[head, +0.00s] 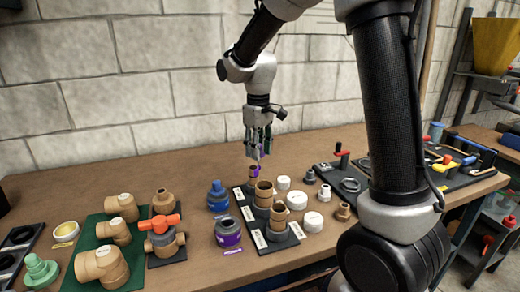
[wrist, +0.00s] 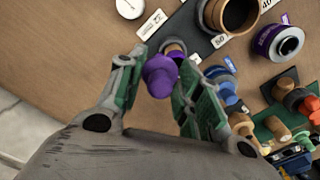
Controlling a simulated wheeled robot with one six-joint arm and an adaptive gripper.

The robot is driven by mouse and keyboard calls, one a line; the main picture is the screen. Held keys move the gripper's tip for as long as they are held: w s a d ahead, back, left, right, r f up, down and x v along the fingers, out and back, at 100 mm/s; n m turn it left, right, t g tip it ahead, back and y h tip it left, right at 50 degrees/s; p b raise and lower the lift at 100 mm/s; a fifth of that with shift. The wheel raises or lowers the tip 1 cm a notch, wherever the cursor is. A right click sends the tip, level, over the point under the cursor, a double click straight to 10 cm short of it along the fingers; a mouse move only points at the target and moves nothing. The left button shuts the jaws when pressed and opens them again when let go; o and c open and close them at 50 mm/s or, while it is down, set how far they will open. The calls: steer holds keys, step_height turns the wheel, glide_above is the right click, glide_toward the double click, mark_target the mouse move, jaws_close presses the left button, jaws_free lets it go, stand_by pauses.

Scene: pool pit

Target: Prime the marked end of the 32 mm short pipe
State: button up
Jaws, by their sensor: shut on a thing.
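My gripper (head: 259,148) points down over the back end of the pipe rack. It is shut on a purple-capped dauber (wrist: 160,76), which sits between the green finger pads in the wrist view. The dauber's lower end reaches the top of the smallest tan pipe (head: 252,184), which stands upright in the rack. Purple shows at that pipe's upper end; I cannot tell whether it is wet primer or the dauber tip. In the wrist view the pipe (wrist: 174,47) is partly hidden behind the cap. The primer can (head: 228,234), with a purple label, stands open left of the rack.
The black rack (head: 252,228) also holds larger tan pipes (head: 264,193). A blue can (head: 217,196) stands close on the left, white caps (head: 283,183) on the right. Tan fittings and a valve with an orange handle (head: 160,223) stand at left. Bare bench lies behind.

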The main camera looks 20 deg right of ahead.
steer(key=shift+w+a, duration=0.55)
steer(key=shift+a, duration=0.3)
steer(key=shift+a, duration=0.2)
steer(key=shift+s+d, duration=0.1)
steer(key=shift+s, duration=2.3)
stand_by(0.5)
steer(key=shift+d, duration=0.2)
